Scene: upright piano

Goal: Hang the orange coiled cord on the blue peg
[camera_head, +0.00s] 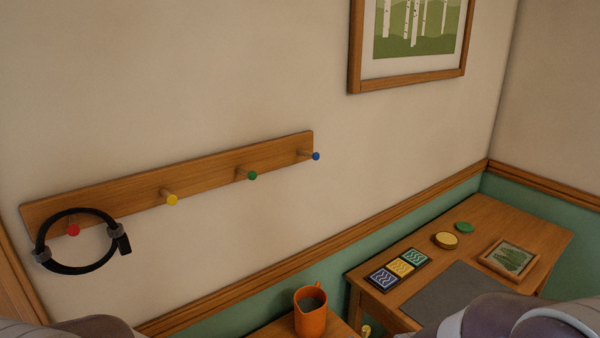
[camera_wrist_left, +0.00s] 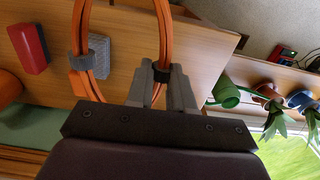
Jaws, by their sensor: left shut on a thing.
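My left gripper (camera_wrist_left: 160,82) is shut on the strands by the black tie. The rest of the coil is out of frame. The blue peg (camera_head: 316,156) is bare, at the right end of the wooden peg rail (camera_head: 130,191) in the head view. Neither the orange cord nor either gripper shows in the head view.
A black coiled cord (camera_head: 88,268) hangs on the red peg (camera_head: 73,230). The yellow peg (camera_head: 172,199) and green peg (camera_head: 252,175) are bare. A framed picture (camera_head: 413,80) hangs above right. An orange jug (camera_head: 310,314) stands below. A red block (camera_wrist_left: 28,42) shows in the wrist view.

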